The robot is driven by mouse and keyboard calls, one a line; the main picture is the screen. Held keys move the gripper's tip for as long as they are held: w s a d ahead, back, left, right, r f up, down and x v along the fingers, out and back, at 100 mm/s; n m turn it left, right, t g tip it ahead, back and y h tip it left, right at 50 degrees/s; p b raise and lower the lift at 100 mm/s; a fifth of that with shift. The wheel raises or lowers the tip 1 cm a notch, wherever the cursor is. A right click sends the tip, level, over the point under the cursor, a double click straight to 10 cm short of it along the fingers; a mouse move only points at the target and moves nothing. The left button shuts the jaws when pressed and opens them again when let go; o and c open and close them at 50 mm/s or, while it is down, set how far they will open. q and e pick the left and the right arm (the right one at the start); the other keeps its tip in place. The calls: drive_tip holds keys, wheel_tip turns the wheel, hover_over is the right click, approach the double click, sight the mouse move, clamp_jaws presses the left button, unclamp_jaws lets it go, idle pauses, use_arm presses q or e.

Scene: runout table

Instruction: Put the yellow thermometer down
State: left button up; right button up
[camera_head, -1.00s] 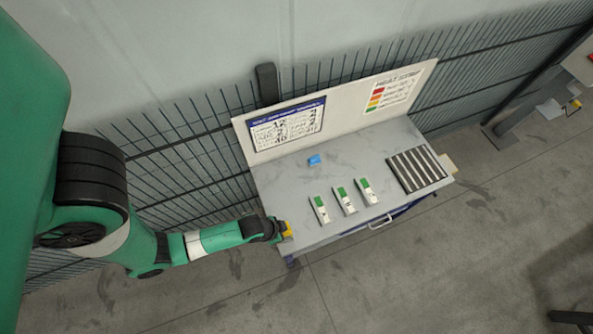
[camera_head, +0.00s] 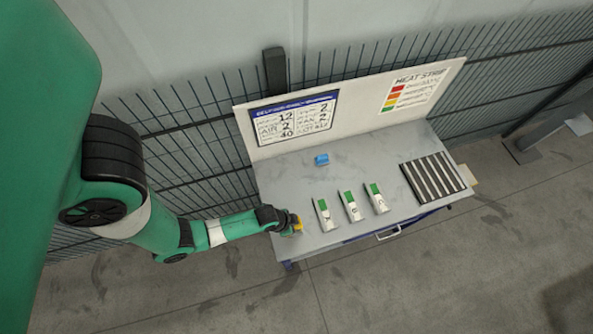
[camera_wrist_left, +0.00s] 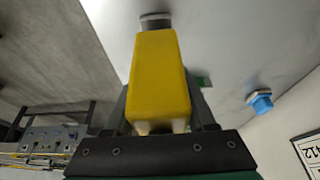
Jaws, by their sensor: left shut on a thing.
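The yellow thermometer (camera_wrist_left: 159,80) fills the middle of the left wrist view, held between the fingers of my left gripper. In the head view my left gripper (camera_head: 292,226) is at the front left corner of the table (camera_head: 300,190), with a bit of the yellow thermometer (camera_head: 297,222) showing at its tip. The gripper is shut on the thermometer. I cannot tell whether the thermometer touches the tabletop. The right gripper is not in view.
A blue object (camera_head: 321,160) lies at the table's back left. Three green-and-white labelled blocks, A (camera_head: 323,214), B (camera_head: 352,206) and C (camera_head: 377,198), stand mid-table. A striped rack (camera_head: 433,180) is at the right. A signboard (camera_head: 365,115) rises behind.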

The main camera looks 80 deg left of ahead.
use_arm(q)
drive_tip(key=shift+f, duration=0.15)
drive_tip(key=o, duration=1.2)
drive_tip(key=shift+o, duration=0.2)
drive_tip(key=p+v, duration=0.6)
drive_tip(key=v, duration=0.6)
drive_tip(key=shift+r, duration=0.25)
